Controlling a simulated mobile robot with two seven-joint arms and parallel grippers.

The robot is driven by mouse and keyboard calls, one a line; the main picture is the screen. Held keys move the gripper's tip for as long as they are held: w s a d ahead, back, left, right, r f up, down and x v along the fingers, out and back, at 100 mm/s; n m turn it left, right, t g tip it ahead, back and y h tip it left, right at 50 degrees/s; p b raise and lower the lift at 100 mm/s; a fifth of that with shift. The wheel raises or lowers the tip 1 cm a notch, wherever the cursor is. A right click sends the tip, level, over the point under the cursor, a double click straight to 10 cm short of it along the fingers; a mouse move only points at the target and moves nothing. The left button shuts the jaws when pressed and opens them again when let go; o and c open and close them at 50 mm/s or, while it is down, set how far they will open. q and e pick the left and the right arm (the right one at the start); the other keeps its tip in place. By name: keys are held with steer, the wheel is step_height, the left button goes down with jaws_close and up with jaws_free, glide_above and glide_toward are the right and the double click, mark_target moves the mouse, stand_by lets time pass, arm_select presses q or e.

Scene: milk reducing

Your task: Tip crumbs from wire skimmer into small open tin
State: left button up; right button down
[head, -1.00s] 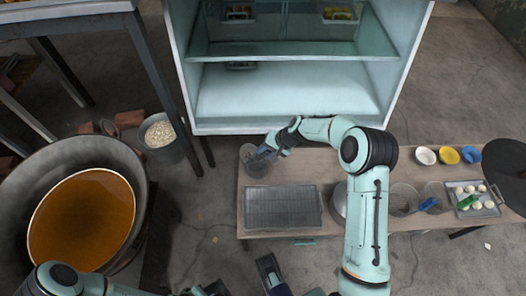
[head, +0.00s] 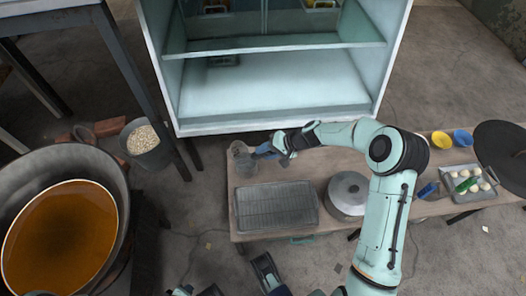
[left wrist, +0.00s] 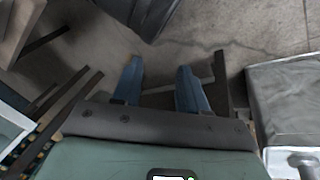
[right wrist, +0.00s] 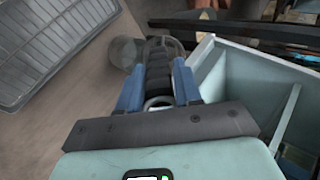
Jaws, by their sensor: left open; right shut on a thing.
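My right gripper (head: 270,151) is over the left end of the wooden table and shut on the dark ribbed handle (right wrist: 157,72) of the wire skimmer. In the right wrist view the handle points away from me, with a ring at its near end; the skimmer's wire head (right wrist: 166,42) lies beyond. A small round grey tin (right wrist: 122,52) seems to stand just left of that head. In the head view, two small round shapes overlap by the gripper, and I cannot tell tin from skimmer head clearly. Crumbs are too small to see. My left gripper (left wrist: 158,88) is open and empty, above the floor.
A wire-rack tray (head: 276,207) and a lidded pot (head: 348,192) stand on the table. A pale open cabinet (head: 270,95) stands behind. A large pan of amber liquid (head: 62,240) is at the left, beside a grain bucket (head: 142,140). Yellow and blue bowls (head: 462,139) are at the right.

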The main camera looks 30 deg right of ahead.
arm_select(q)
steer(key=s+a+f+g+b, duration=0.1)
steer(key=s+f+g+b, duration=0.2)
steer(key=s+f, duration=0.4)
steer(key=shift+s+a+f+n+b, duration=0.3)
steer(key=shift+s+f+b, duration=0.1)
steer(key=shift+s+b, duration=0.35)
arm_select(e)
steer(key=s+d+f+t+y, duration=0.4)
steer(key=f, duration=0.2)
steer(key=shift+s+d, duration=0.2)
steer(key=shift+d, duration=0.2)
arm_select(q)
steer(key=shift+w, duration=0.2)
